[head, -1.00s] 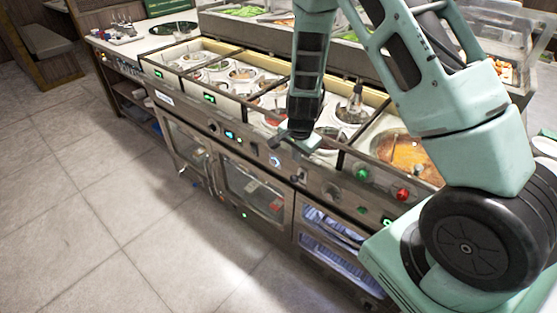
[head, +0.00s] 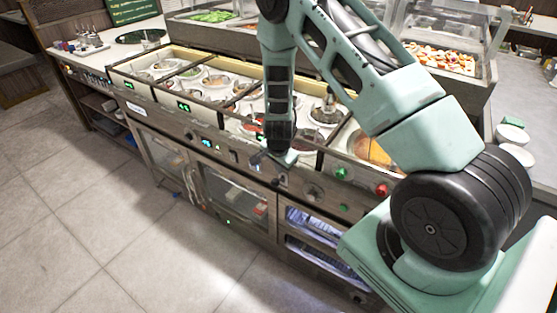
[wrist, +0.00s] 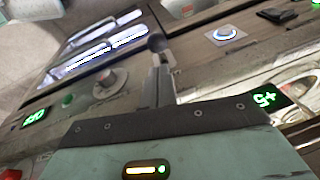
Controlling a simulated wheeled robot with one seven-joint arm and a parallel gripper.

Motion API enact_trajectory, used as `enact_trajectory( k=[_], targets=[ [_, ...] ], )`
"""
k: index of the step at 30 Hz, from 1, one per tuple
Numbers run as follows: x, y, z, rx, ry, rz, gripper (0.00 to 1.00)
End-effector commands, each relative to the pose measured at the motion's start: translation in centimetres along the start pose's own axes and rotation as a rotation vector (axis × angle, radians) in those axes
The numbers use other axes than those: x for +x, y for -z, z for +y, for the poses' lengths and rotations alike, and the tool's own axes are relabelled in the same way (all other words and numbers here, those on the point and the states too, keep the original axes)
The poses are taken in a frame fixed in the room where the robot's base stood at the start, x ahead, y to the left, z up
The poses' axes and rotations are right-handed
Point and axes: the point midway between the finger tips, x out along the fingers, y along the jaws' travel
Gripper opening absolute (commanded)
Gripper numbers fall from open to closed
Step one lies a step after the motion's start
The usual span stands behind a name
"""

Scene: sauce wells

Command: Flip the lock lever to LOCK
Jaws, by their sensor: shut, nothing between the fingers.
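The lock lever, which I take to be the dark ball-ended lever (wrist: 157,42), shows in the wrist view just beyond my fingertips. No LOCK label is readable, so I cannot tell its setting. My gripper (wrist: 156,80) is shut and empty, its fingers pointing toward the ball. They look close to it, but I cannot tell whether they touch. In the head view my gripper (head: 259,158) is at the front panel of the counter (head: 215,145).
A green button (head: 341,173) and red button (head: 382,189) sit farther right in the head view. Open floor (head: 110,225) lies in front.

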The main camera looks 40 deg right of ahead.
Motion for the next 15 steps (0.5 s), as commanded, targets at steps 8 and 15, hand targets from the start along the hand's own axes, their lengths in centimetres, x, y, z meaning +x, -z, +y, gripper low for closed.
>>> enact_trajectory(
  k=[8,15],
  targets=[
    [3.1,0.0,0.0,0.000,0.000,-0.001,0.00],
    [3.7,0.0,0.0,0.000,0.001,0.000,0.00]
  ],
)
